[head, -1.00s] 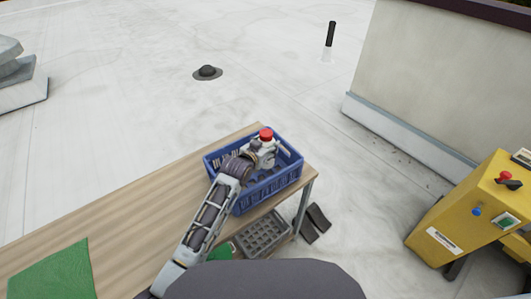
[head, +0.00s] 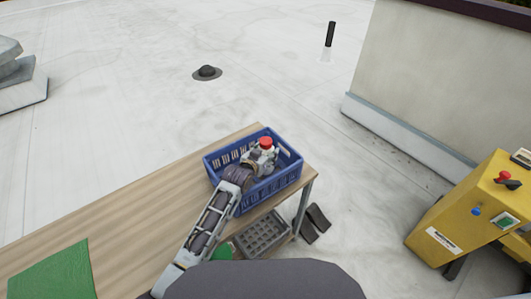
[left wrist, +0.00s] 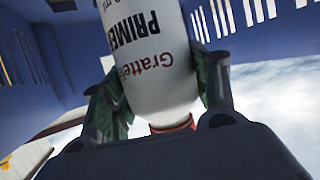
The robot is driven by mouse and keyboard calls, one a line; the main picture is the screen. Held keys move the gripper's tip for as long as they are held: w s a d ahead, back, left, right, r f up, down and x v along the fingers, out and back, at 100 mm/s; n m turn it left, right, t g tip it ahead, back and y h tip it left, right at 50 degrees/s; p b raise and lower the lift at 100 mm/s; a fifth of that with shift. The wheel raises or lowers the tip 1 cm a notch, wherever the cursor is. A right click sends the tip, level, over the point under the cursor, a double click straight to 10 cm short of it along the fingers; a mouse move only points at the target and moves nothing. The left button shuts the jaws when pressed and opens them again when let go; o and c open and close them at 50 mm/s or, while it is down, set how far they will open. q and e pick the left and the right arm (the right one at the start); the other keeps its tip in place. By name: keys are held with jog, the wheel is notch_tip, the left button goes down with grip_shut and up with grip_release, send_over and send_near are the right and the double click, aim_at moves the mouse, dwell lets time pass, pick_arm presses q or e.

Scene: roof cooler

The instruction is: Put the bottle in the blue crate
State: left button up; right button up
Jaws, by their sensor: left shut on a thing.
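The blue crate (head: 272,190) stands at the right end of the wooden table. My left arm reaches over its near left side, and my left gripper (head: 262,157) is inside the crate's opening. The bottle is white with a red cap (head: 266,142); in the head view mostly the cap shows above the gripper. In the left wrist view the bottle (left wrist: 150,55) has dark red lettering and sits between the two fingers (left wrist: 160,100), which are shut on it. Blue crate walls (left wrist: 270,45) surround it there. Whether the bottle touches the crate floor is hidden. My right gripper is not in view.
The wooden table (head: 140,210) is bare along its middle, with a green mat (head: 55,270) at its left end. A grey crate (head: 263,235) sits below the table. A yellow machine (head: 470,215) stands at the right. A dark object (head: 316,220) lies by the table leg.

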pick_arm(q)
jog(key=o, duration=1.2)
jog(key=shift+f, duration=0.15)
jog(key=v, duration=0.7)
jog(key=shift+s+r, duration=0.2)
jog(key=shift+a, duration=0.1)
